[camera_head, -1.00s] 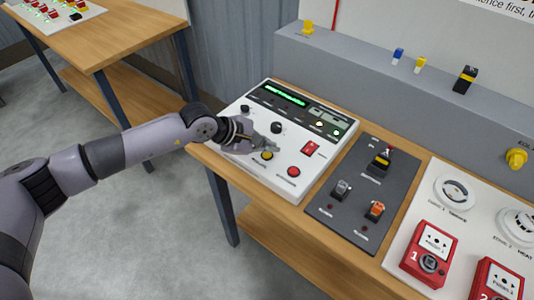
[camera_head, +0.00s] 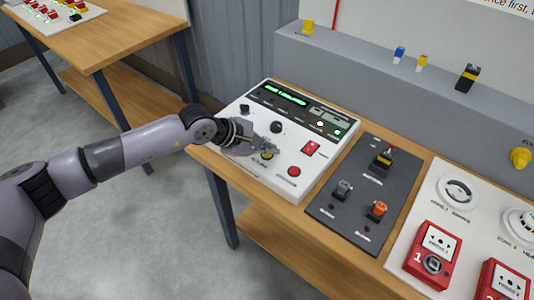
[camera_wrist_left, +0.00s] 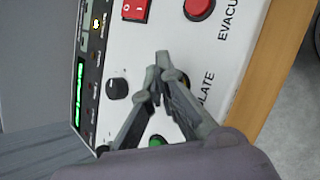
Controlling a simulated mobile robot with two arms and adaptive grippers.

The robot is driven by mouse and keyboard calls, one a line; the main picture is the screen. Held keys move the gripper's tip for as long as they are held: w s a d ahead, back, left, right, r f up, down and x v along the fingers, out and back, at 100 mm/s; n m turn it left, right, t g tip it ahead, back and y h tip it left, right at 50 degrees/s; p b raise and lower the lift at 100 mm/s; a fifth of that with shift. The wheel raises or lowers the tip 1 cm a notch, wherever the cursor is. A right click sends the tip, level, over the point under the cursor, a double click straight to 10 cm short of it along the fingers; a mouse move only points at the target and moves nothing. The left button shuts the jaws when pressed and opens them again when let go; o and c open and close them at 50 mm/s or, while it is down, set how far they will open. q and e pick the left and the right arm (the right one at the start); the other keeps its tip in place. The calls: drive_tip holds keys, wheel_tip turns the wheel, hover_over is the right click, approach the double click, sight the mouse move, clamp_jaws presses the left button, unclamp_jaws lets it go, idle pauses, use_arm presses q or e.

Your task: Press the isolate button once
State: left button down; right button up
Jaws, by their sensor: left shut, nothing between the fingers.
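The white control panel (camera_head: 322,160) lies on the wooden bench. Its yellow button (camera_head: 267,156) sits near the front edge, partly covered by my left gripper (camera_head: 274,149). In the left wrist view the partly hidden "...LATE" label (camera_wrist_left: 199,94) is beside the yellow button (camera_wrist_left: 184,79), which is mostly behind a finger. My left gripper, also in the left wrist view (camera_wrist_left: 160,68), is shut and empty, with its tips over the panel close to the button. I cannot tell whether they touch it. My right gripper is not in view.
A red evacuate button (camera_head: 294,171) and a red rocker switch (camera_head: 311,147) are close by on the panel. A black knob (camera_wrist_left: 117,89) and a green button (camera_wrist_left: 156,141) flank the fingers. A dark switch plate (camera_head: 340,215) and red call points (camera_head: 433,255) stand further right.

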sight(268, 156)
use_arm(q)
drive_tip(key=shift+f+b, duration=0.4)
idle(0.3)
drive_tip(key=shift+r, duration=0.9)
drive_tip(key=shift+r+p, duration=1.15)
drive_tip(key=shift+r, duration=1.4)
